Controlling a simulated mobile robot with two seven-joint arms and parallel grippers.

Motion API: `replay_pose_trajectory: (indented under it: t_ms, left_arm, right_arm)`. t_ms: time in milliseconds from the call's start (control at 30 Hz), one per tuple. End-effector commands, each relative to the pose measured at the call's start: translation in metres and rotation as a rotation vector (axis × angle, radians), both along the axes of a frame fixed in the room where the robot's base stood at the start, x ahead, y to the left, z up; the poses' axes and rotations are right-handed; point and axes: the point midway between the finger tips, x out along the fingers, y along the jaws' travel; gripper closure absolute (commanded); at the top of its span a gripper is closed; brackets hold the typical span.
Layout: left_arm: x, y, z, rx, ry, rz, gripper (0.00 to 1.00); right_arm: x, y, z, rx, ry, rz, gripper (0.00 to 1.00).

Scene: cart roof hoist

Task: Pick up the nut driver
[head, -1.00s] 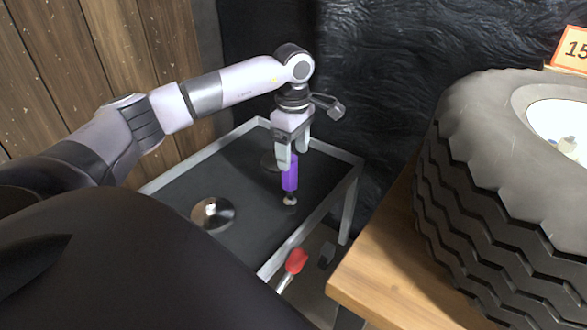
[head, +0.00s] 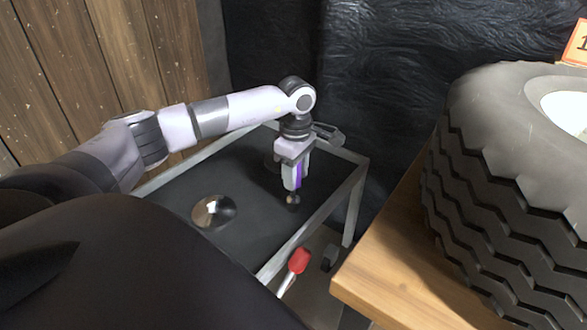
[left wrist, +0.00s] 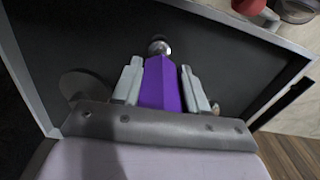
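The nut driver, with a purple handle (head: 299,173), stands about upright on the cart's dark top. A small round metallic part (head: 293,199) shows at its lower end. My left gripper (head: 298,176) points down, with one finger on each side of the handle. In the left wrist view the purple handle (left wrist: 161,84) lies between the two pale fingers of my left gripper (left wrist: 161,80). The fingers are very close to its sides; whether they press on it is unclear. My right gripper is not in view.
The metal-framed cart (head: 316,237) has a raised rim. A shiny round dish (head: 213,212) sits on its top, left of the nut driver. A red-headed tool (head: 299,260) is beside the near edge. A wooden table (head: 385,270) with a large tyre (head: 480,190) is at right.

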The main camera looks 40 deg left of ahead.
Motion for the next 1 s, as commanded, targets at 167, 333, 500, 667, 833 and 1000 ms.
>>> replay_pose_trajectory:
  t_ms: [167,333,500,667,833,1000]
  left_arm:
    - [0.000,0.000,0.001,-0.001,-0.002,0.000,1.00]
    - [0.000,0.000,0.001,-0.001,-0.002,0.000,1.00]
    - [0.001,0.000,0.008,0.000,-0.003,0.000,1.00]
    - [0.001,0.000,0.027,-0.002,-0.005,0.000,1.00]
    - [0.001,0.000,0.064,-0.001,-0.007,0.000,1.00]
    - [0.001,0.000,0.108,-0.002,-0.006,0.000,1.00]
  right_arm:
    - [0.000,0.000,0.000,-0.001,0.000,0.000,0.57]
    - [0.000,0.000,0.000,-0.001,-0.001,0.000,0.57]
    - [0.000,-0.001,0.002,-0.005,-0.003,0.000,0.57]
    - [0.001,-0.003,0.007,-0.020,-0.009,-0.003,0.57]
    - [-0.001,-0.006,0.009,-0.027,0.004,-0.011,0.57]
    - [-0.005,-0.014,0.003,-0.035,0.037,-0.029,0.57]
